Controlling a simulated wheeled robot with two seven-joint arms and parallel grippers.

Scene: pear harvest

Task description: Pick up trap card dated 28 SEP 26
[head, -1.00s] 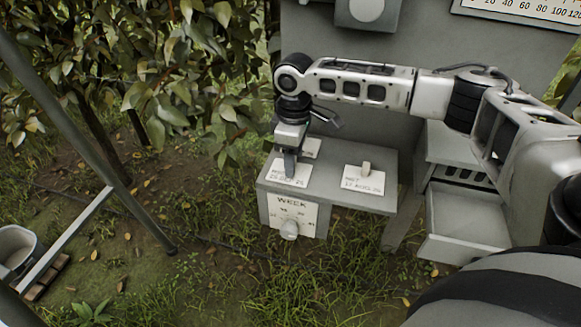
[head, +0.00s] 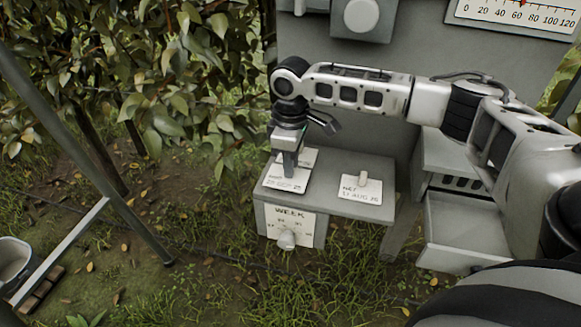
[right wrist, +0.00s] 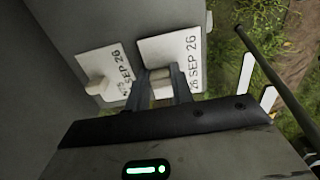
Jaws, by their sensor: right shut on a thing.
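A white card (head: 286,184) at the left of the small grey stand appears to read 28 SEP 26; its first digits are small. In the right wrist view this card (right wrist: 186,52) has a pale raised grip (right wrist: 160,76). My right gripper (head: 290,174) comes down over the card, and its two fingers (right wrist: 161,84) are shut on the grip. I cannot tell whether the card is clear of the top. My left gripper is out of view.
Another card (head: 348,191) with an upright grip lies on the right of the stand (head: 325,170). An open grey drawer (head: 463,222) is at right. A pole (head: 100,150) slants at left.

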